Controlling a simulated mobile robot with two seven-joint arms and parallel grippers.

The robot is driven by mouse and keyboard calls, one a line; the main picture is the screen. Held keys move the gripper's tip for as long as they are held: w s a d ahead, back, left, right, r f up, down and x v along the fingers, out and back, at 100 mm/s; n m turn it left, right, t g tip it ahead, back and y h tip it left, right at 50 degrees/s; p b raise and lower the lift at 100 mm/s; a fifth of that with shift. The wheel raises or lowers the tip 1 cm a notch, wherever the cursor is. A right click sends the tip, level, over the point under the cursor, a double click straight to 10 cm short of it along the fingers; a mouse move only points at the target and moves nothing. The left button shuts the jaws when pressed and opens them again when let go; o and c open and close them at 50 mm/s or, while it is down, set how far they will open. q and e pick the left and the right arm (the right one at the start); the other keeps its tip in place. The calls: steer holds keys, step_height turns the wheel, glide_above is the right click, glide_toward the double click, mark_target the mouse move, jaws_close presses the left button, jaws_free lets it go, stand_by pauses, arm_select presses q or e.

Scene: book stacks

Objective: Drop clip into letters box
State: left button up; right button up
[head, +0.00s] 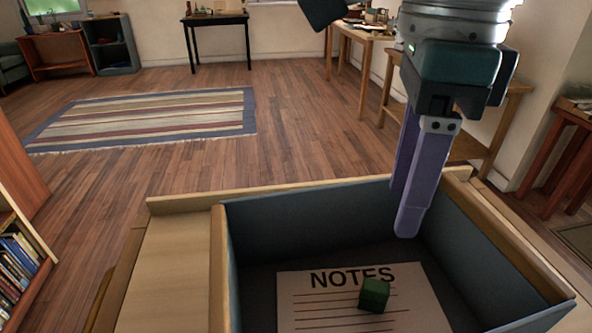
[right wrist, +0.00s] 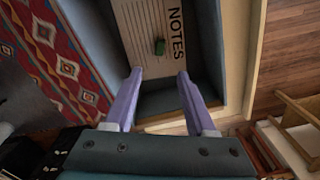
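A small green block (head: 374,295), perhaps the clip, lies on a lined sheet headed NOTES (head: 310,307) on the floor of an open box with blue-grey inner walls (head: 285,220). In the right wrist view the green block (right wrist: 159,46) lies on the sheet beyond the fingertips. My right gripper (head: 407,212) points down over the right back part of the box. Its purple fingers (right wrist: 160,73) are apart with nothing between them. I see no label reading letters. My left gripper is not in view.
The box has pale wooden edges (head: 180,270). A bookshelf (head: 18,265) stands at the left, and a striped rug (head: 150,115) lies on the wooden floor behind. Wooden tables (head: 362,40) stand at the back right. The floor between is clear.

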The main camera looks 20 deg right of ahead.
step_height(320, 180, up, 10)
steer(key=p, duration=0.1)
stand_by(0.5)
